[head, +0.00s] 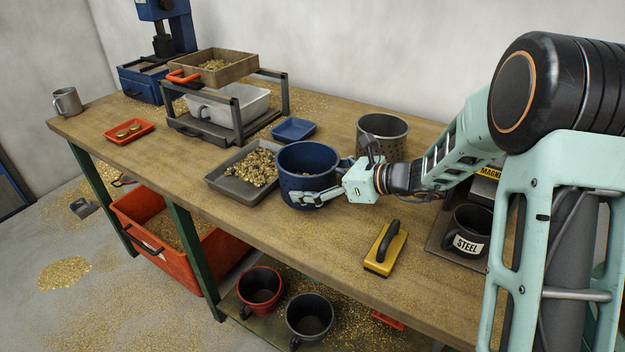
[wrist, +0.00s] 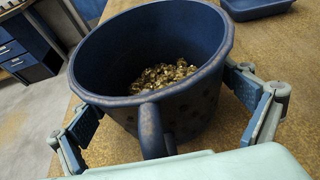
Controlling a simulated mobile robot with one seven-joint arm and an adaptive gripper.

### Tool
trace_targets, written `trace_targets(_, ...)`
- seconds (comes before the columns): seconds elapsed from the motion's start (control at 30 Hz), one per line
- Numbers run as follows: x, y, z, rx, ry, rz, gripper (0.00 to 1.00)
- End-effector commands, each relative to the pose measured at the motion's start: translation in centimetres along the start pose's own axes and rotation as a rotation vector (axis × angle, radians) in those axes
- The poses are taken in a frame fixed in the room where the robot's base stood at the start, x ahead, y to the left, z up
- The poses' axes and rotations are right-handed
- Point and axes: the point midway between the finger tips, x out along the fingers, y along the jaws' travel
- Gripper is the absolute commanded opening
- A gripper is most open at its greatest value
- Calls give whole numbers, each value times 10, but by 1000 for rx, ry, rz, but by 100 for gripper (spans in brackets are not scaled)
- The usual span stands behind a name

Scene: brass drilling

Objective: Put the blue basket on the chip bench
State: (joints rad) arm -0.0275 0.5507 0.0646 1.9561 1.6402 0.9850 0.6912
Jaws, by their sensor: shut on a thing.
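The blue basket (head: 307,168) is a round, perforated tub with brass chips inside, standing upright at the middle of the wooden bench (head: 340,225). In the wrist view the basket (wrist: 195,105) fills the middle, its handle towards the camera. The bench top is strewn with brass chips.
A grey tray of chips (head: 223,182) is close left of the basket. A grey perforated basket (head: 383,130) stands behind right, and a small blue tray (head: 294,129) behind. A yellow brush (head: 381,252) lies front right; a steel-labelled mug (head: 470,228) stands farther right.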

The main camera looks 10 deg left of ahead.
Motion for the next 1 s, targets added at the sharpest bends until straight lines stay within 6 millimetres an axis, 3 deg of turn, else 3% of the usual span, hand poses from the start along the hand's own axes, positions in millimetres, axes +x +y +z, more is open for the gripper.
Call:
trace_targets(0.1, 1, 0, -2, -1, -3, 0, 53)
trace_targets(0.13, 1, 0, -3, 0, 0, 0, 96)
trace_targets(0.17, 1, 0, -2, 0, 0, 0, 100)
trace_targets(0.57, -2, 0, 2, 0, 0, -1, 100)
trace_targets(1.0, -89, -1, 1, 0, 1, -4, 100)
